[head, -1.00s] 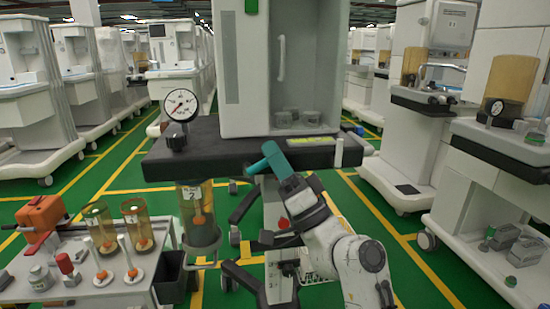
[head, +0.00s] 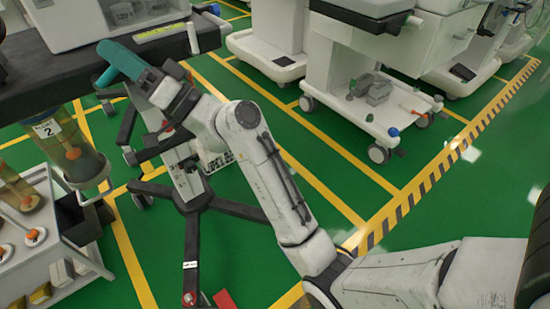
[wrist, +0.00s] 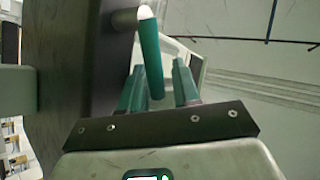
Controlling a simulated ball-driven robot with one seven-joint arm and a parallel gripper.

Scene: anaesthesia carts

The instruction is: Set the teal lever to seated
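The teal lever (head: 118,60) sticks out from the front edge of the dark cart shelf in the head view. In the wrist view the teal lever (wrist: 150,52) runs down from a round pivot at the shelf side, and its free end lies between my fingers. My gripper (wrist: 158,88) has teal fingers, one on each side of the lever, with a visible gap. In the head view my gripper (head: 150,82) is at the lever's lower right end, and the fingertips partly overlap it.
The dark shelf (head: 60,75) lies beside the lever, with a small white cylinder (head: 192,38) on its right. A canister marked 2 (head: 68,145) hangs below. Black cart legs (head: 190,240) stand under my arm.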

